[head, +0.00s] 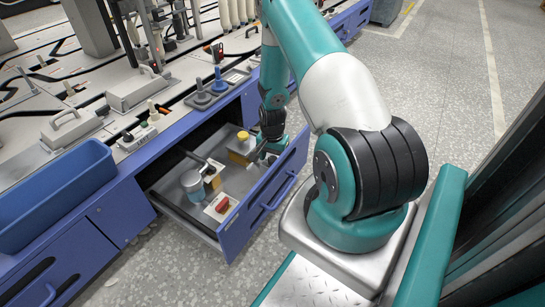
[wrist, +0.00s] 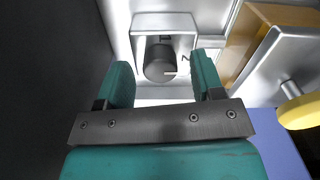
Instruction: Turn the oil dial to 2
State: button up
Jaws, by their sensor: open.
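A dark round dial knob (wrist: 160,64) sits in a light metal housing in the wrist view. A short white line on its face points to the right, and a small mark that looks like a 2 stands just right of the knob, partly hidden by a finger. My gripper (wrist: 162,72) has its teal fingers apart, one on each side of the knob as seen, with nothing held. I cannot tell whether they touch it. In the head view my gripper (head: 268,148) reaches into the open drawer (head: 180,203), and I cannot make out the dial there.
A box with a yellow knob (head: 242,136) stands close by my gripper; the yellow knob also shows in the wrist view (wrist: 300,111). A blue bin (head: 55,190) is at left.

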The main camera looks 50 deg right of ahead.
aim_at(272, 159)
notch_tip(272, 159, up, 17)
jog(key=p, duration=0.8)
jog(key=shift+p, duration=0.35)
jog(key=w+a+r+n+t+y+p, duration=0.1)
jog(key=w+a+r+n+y+p, duration=0.15)
jog(key=a+r+n, duration=1.4)
jog(key=s+a+r+n+g+y+p, duration=0.15)
jog(key=s+a+r+n+p, duration=0.35)
jog(key=s+a+r, duration=1.5)
notch_tip(272, 159, up, 38)
jog(key=w+a+p, duration=0.1)
jog(key=w+p, duration=0.1)
jog(key=p, duration=3.4)
jog(key=shift+w+a+r+n, duration=0.2)
jog(key=shift+a+r+n, duration=0.05)
jog(key=shift+a+n, duration=0.15)
